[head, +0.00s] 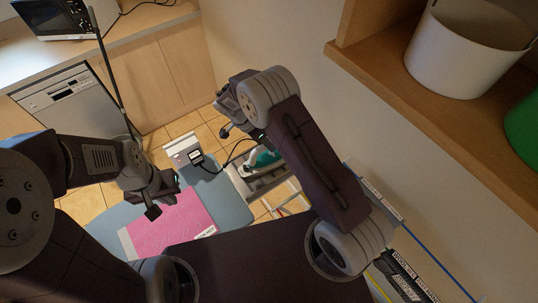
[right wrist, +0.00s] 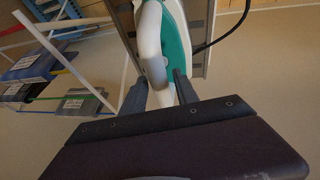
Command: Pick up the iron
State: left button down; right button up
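The iron (head: 264,157), white and teal, rests on the grey rest at the end of the ironing board (head: 228,203). My right gripper (head: 243,133) is close above it in the head view, partly hidden by its own wrist. In the right wrist view the iron (right wrist: 175,40) is right ahead, its white handle (right wrist: 151,45) reaching down between the two fingers of my right gripper (right wrist: 163,80). The fingers stand apart; I cannot tell whether either touches the handle. My left gripper (head: 164,197) is open and empty above the pink cloth.
The pink cloth (head: 172,226) lies on the blue board. A black cord runs from the iron to a white socket box (head: 184,152). A wooden shelf (head: 400,85) with a white bin (head: 462,55) overhangs at right. A dishwasher (head: 72,98) stands at left.

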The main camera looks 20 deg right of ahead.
jog(key=shift+a, duration=0.1)
grip_shut()
jog(key=shift+w+r, duration=0.1)
jog(key=shift+r, duration=0.1)
dwell(0.9)
